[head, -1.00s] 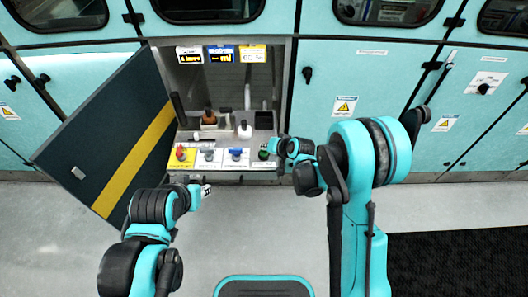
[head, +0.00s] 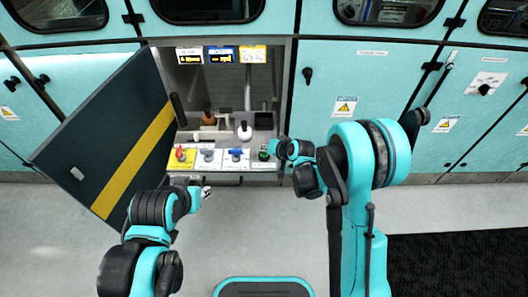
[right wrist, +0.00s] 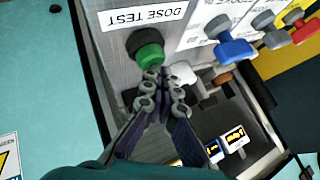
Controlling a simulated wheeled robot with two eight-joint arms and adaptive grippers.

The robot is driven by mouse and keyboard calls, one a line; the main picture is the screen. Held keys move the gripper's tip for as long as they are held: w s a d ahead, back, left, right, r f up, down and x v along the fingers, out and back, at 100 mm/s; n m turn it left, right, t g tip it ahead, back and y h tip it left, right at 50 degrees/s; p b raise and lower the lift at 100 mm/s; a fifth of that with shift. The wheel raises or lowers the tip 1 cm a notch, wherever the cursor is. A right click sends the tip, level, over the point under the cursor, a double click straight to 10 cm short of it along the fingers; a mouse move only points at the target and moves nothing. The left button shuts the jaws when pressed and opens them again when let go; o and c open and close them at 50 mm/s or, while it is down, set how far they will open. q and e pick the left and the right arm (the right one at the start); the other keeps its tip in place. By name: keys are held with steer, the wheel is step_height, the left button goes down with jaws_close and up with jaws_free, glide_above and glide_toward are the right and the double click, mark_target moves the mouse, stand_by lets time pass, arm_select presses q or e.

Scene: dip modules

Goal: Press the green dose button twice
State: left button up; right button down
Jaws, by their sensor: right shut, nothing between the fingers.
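The green dose button (right wrist: 149,54) sits in a dark round collar beside a "DOSE TEST" label. It shows small at the right end of the panel in the head view (head: 263,154). My right gripper (right wrist: 158,76) is shut and empty, with its fingertips at the button's edge in the wrist view. I cannot tell whether they touch it. In the head view my right gripper (head: 274,148) is right beside the button. My left gripper (head: 206,191) is below the panel's left end, too small to tell open or shut.
The panel also carries a yellow-based red knob (head: 181,154), a grey knob (head: 208,155) and a blue knob (head: 236,154). Bottles (head: 244,131) stand behind. The open dark door (head: 110,135) is on the left. Displays (head: 221,54) hang above.

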steer(key=shift+f, duration=0.3)
steer(key=shift+r, duration=0.15)
stand_by(0.3)
steer(key=shift+r+p, duration=0.5)
steer(key=shift+r, duration=0.45)
steer(key=shift+r+p, duration=1.7)
steer(key=shift+r, duration=0.8)
